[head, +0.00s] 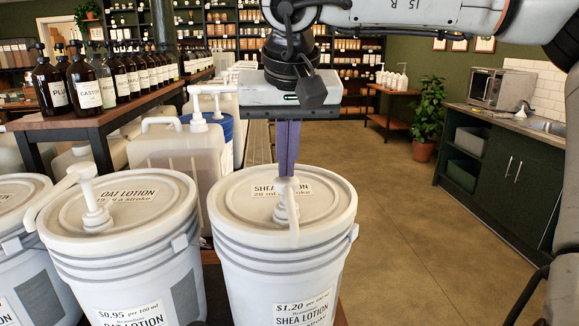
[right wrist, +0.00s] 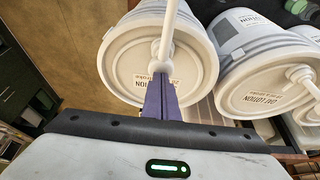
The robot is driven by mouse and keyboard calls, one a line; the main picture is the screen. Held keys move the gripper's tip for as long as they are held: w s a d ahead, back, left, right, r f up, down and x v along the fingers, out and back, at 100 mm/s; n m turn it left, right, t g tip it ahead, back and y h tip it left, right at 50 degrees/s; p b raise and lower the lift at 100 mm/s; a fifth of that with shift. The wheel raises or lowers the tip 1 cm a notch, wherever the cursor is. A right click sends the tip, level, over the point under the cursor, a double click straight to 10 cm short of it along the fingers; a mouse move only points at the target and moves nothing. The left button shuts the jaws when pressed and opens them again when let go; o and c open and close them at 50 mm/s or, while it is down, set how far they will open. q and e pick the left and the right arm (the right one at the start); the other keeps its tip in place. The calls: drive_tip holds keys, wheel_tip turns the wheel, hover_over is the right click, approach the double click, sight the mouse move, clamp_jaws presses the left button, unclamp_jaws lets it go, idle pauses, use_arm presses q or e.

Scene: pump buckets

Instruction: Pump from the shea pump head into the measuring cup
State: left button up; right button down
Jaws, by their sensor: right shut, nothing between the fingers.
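The shea bucket (head: 240,262) is white, with a lid labelled "SHEA LOTION", and stands at the front centre. Its white pump head (head: 288,208) rises from the lid, with the spout toward me. My right gripper (head: 287,174) points straight down with its purple fingers shut and empty. The fingertips are at the top of the pump head; I cannot tell if they touch it. The right wrist view shows the same closed fingers (right wrist: 160,82) against the pump's white spout (right wrist: 168,38). I see no measuring cup in either view. My left gripper is not in view.
The oat lotion bucket (head: 70,230), with its own pump (head: 95,205), stands close on the left. Jugs (head: 165,155) with pumps stand behind. A table of brown bottles (head: 88,82) is at the back left. Open floor (head: 410,220) lies to the right.

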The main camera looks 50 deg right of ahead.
wheel_tip(320, 180, up, 2)
drive_tip(key=shift+r+p, duration=0.2)
drive_tip(key=shift+p, duration=1)
drive_tip(key=shift+r, duration=1.05)
drive_tip(key=shift+f, duration=0.1)
